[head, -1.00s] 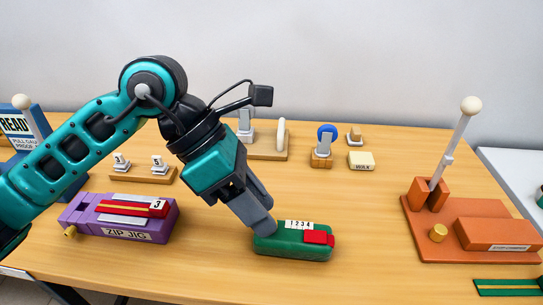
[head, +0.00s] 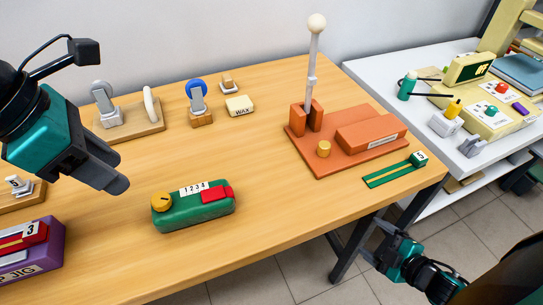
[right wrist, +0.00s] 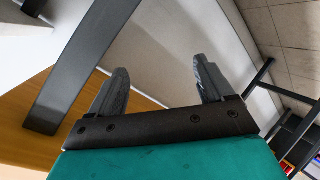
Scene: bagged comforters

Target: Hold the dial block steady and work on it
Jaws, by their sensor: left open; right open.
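The dial block is a green block (head: 195,211) on the wooden table in the head view. It has a yellow dial (head: 161,201) at its left end, a white strip reading 1 2 3 4 and a red slider (head: 216,194) at the right. My left gripper (head: 115,186) is open and empty, apart from the block, to its upper left. My right gripper (head: 380,246) is below the table's right edge, well away from the block. In the right wrist view it (right wrist: 160,85) shows two spread fingers with nothing between them.
The purple zip jig (head: 40,255) is at the lower left. An orange lever press (head: 345,140) and a green strip (head: 390,174) are on the right. Stamps and a wax block (head: 240,106) stand behind. A white table (head: 390,85) holds other gear. The wood around the dial block is clear.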

